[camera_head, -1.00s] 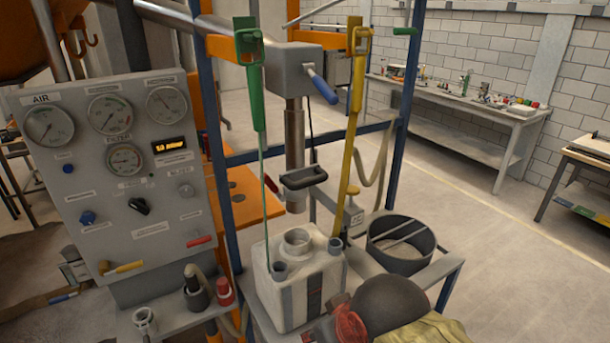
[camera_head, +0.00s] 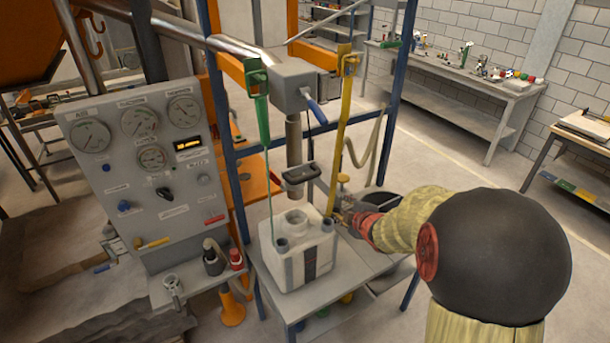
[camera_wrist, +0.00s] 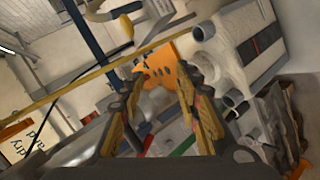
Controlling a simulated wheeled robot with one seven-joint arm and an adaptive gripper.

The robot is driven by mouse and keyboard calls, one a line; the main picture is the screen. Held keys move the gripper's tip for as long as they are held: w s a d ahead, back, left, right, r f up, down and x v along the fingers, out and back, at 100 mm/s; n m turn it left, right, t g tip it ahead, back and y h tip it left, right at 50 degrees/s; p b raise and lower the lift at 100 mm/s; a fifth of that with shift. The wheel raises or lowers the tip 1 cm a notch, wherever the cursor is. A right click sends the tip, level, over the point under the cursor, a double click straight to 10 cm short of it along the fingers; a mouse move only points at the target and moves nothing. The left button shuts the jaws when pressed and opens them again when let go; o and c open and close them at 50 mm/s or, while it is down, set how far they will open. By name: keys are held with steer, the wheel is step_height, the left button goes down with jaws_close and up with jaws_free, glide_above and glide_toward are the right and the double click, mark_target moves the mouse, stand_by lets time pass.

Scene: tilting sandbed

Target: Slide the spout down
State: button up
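The spout (camera_head: 294,140) is a vertical metal pipe under a grey box, with a black handle (camera_head: 302,173) at its lower part. Its lower end is above the round neck of a white container (camera_head: 318,238), partly behind the handle; I cannot tell whether they touch. My gripper (camera_head: 338,213) is to the right of the container and lower than the handle, apart from the handle. In the wrist view my gripper (camera_wrist: 160,78) has its two fingers spread with nothing held between them. The white container (camera_wrist: 235,50) is at the right there; I cannot clearly make out the spout.
A green tool (camera_head: 264,120) and a yellow tool (camera_head: 338,130) hang on either side of the spout. A gauge panel (camera_head: 140,190) stands at the left. A blue-handled lever (camera_head: 312,105) sticks out of the grey box. A dark bucket (camera_head: 388,200) is behind my arm.

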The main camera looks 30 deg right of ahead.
mark_target(309, 179)
steer(key=w+a+r+n+t+y, duration=0.4)
steer(key=a+r+n, duration=0.2)
steer(key=r+n, duration=0.15)
steer(key=shift+m, duration=0.35)
steer(key=shift+r+p+x, duration=0.1)
steer(key=shift+p+x, duration=0.2)
steer(key=shift+x, duration=1.65)
steer(key=shift+r+p+x, duration=0.15)
steer(key=shift+p+x, duration=0.15)
steer(key=shift+x, duration=1.65)
steer(key=shift+c, duration=0.4)
steer(key=c, duration=0.7)
jaws_close()
